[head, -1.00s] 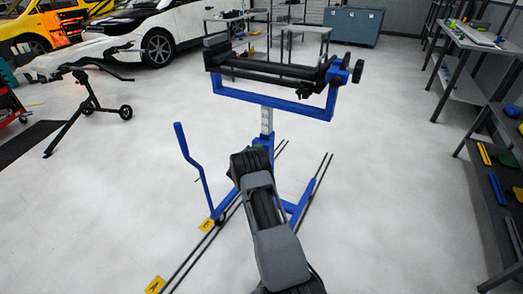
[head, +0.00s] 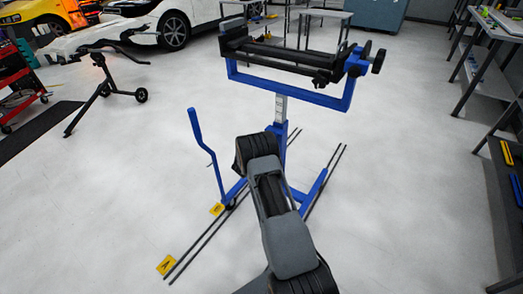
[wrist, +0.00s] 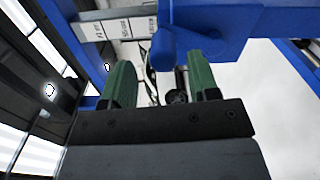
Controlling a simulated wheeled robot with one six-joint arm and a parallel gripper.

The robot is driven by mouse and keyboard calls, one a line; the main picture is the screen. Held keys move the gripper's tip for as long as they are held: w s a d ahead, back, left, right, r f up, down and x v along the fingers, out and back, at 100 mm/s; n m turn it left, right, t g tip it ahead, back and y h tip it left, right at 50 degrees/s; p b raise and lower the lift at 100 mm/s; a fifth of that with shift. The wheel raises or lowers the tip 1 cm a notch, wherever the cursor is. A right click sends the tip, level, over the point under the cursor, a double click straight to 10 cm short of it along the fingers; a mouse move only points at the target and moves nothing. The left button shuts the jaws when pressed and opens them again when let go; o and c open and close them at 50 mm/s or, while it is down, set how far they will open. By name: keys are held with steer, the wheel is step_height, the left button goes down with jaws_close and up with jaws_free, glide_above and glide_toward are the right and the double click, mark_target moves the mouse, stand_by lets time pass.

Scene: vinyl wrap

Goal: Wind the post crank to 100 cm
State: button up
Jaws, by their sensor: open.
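The blue stand carries a black roller cradle (head: 290,55) on a post with a white scale strip (head: 281,108). In the head view my own arm covers the lower post, and my gripper is hidden. In the wrist view my gripper (wrist: 158,74) has two green fingers, spread apart and with nothing held between them. A rounded blue part (wrist: 170,52) hangs from the blue frame just beyond the fingertips, close to the right finger; I cannot tell if it is the crank. The scale strip also shows at upper left in the wrist view (wrist: 115,28), too unclear to read.
A blue upright lever (head: 201,145) rises left of the post. Floor rails with yellow tags (head: 166,265) run under the stand. A black wheeled stand (head: 105,85) is at left. Workbenches (head: 490,70) line the right side. Open floor lies on both sides.

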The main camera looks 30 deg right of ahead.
steer(key=p+v, duration=0.1)
steer(key=v, duration=0.8)
steer(key=shift+s+a+r, duration=0.1)
steer(key=shift+s, duration=0.05)
